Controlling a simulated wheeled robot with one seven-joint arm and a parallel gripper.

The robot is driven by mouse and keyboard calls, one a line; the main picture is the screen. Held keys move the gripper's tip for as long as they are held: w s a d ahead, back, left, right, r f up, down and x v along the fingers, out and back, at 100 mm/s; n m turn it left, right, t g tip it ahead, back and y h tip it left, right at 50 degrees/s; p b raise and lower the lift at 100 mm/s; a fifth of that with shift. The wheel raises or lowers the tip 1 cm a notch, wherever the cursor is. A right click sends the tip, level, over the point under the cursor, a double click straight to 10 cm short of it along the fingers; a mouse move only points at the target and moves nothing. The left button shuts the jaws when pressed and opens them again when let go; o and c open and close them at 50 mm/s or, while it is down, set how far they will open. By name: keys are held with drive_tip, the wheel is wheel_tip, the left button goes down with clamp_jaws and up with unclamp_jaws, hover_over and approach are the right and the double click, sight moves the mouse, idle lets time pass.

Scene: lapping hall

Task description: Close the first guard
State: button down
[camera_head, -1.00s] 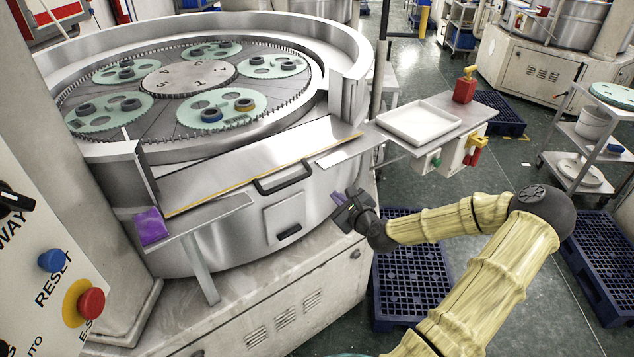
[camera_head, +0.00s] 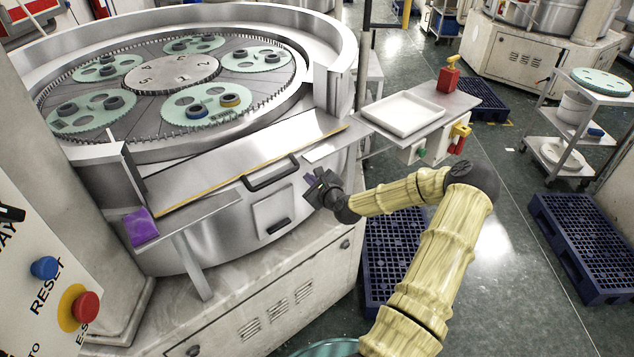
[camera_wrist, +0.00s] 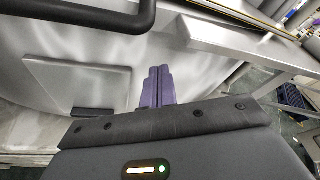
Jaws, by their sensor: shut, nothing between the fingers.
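The guard (camera_head: 240,160) is a flat metal panel with a yellow edge line. It lies sloping outward at the front of the round lapping machine, in the gap of the raised rim wall. Its black bar handle (camera_head: 272,174) is on the front edge, and part of it crosses the top left of the wrist view (camera_wrist: 95,12). My gripper (camera_head: 308,181) is just right of the handle's right end, apparently apart from it. In the wrist view its purple fingers (camera_wrist: 158,74) are together and empty, below and right of the handle, in front of the machine's side.
A narrow ledge holding a purple block (camera_head: 140,227) juts out at left. A control panel with a red button (camera_head: 86,306) is at lower left. Blue pallets (camera_head: 392,250) lie on the floor.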

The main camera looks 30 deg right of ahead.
drive_tip(key=shift+w+a+f, duration=0.1)
drive_tip(key=shift+w, duration=0.65)
drive_tip(key=r, duration=0.1)
drive_tip(key=a+r+p, duration=0.1)
drive_tip(key=s+a+r+p, duration=0.1)
drive_tip(key=shift+r, duration=0.25)
drive_tip(key=shift+d, duration=0.1)
drive_tip(key=shift+d+r, duration=0.1)
